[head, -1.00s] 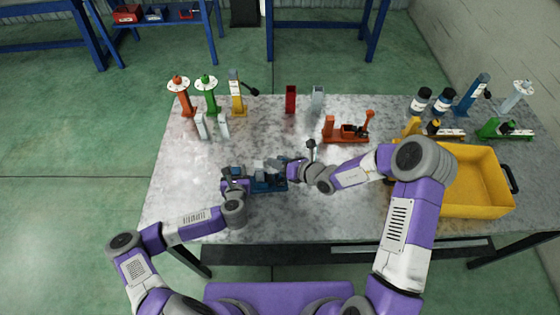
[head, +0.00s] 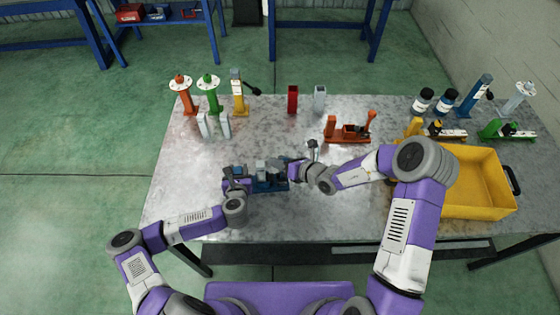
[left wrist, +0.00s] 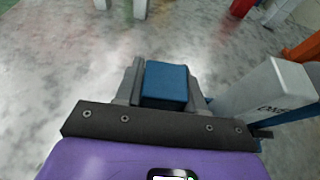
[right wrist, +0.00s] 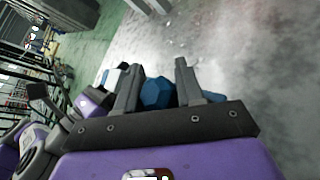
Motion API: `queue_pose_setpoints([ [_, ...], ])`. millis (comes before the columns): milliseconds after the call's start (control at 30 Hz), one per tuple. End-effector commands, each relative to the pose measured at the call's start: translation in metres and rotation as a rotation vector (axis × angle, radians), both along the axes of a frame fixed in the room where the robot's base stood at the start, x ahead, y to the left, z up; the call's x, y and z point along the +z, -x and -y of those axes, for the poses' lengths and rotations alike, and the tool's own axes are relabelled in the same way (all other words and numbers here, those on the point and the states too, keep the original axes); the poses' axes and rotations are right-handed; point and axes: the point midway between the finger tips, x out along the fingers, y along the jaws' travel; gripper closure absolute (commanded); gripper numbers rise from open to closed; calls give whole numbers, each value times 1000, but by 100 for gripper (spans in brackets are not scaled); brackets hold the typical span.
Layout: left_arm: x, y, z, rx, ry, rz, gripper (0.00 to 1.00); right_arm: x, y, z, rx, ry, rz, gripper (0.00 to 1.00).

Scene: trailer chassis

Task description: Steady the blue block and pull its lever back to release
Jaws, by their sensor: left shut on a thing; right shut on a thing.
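The blue block (head: 268,184) with its lever sits on the metal-topped table, in front of me. My left gripper (head: 239,172) is at the block's left end. In the left wrist view, its fingers are shut on a blue, square-topped part of the block (left wrist: 166,82). My right gripper (head: 284,164) is at the block's right side and shut on the lever. In the right wrist view, the lever's blue faceted end (right wrist: 157,93) shows between the fingers. The fingers hide much of the block and lever in the head view.
An orange lever block (head: 347,136) stands behind and to the right. A yellow bin (head: 478,208) is at the right. Orange, green and yellow posts (head: 211,96) stand at the back left. The table's front left is clear.

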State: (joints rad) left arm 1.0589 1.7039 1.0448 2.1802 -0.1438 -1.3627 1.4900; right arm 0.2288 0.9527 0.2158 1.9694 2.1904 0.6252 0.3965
Motion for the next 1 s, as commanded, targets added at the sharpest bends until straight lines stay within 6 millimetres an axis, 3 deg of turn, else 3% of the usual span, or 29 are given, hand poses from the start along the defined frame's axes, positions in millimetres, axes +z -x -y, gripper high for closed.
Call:
queue_pose_setpoints([
  [33,1,1,6,-15,7,3,100,-10,6,1,3,11,-26,100],
  [467,1,1,6,-15,7,4,100,-10,6,1,3,11,-26,100],
  [500,1,1,6,-14,7,4,100,-10,6,1,3,11,-26,57],
  [600,1,1,4,-12,6,4,100,-9,5,1,2,10,-21,41],
  [1000,1,0,1,-2,0,3,100,-4,1,6,-1,5,-10,39],
])
